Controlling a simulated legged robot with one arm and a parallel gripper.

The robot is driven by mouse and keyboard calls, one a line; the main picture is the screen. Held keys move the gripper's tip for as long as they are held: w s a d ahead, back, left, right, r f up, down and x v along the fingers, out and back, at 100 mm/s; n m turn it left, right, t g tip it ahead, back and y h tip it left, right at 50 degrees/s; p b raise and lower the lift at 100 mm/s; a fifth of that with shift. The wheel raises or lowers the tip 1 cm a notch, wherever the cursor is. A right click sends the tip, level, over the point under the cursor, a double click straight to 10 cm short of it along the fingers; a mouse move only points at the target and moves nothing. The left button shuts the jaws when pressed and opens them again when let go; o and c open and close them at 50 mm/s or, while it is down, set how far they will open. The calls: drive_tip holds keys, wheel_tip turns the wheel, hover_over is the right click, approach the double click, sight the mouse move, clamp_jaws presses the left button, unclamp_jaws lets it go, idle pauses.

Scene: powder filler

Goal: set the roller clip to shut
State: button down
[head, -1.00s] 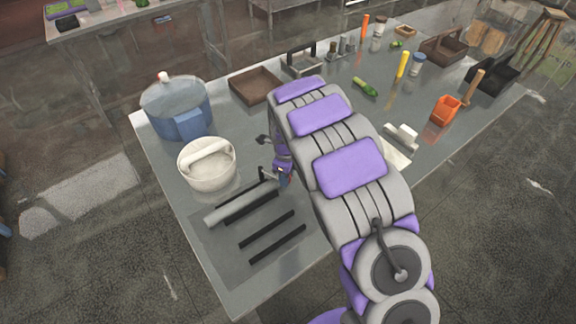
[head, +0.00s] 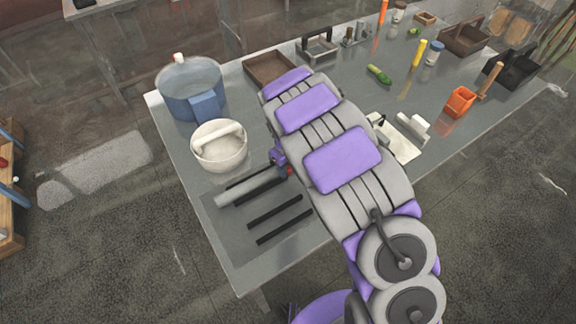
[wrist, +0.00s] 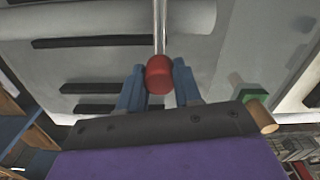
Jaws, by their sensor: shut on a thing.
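A red knob (wrist: 159,74) on a thin shiny rod (wrist: 159,25) sits between the blue fingers of my gripper (wrist: 160,88) in the wrist view. The fingers are shut on the knob from both sides. In the head view my gripper (head: 284,168) is mostly hidden by my arm, beside the right end of a long grey roller (head: 245,190) lying on the table, with a small red spot beside it. The knob and rod look like the lever of the roller clip. The clip's body and its setting are hidden.
Black strips (head: 283,227) lie in front of the roller. A white lidded pot (head: 219,160) and a blue pot (head: 192,103) stand behind it. A brown tray (head: 268,70) is farther back. A white device (head: 405,140) is right of my arm. The table's front left corner (head: 245,285) is bare.

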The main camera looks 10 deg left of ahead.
drive_tip(key=shift+a, duration=0.1)
drive_tip(key=c, duration=0.8)
unclamp_jaws()
drive_tip(key=shift+a, duration=0.1)
drive_tip(key=shift+r, duration=0.45)
wheel_tip(320, 180, up, 16)
drive_tip(key=shift+r+p, duration=0.2)
drive_tip(key=shift+p, duration=0.3)
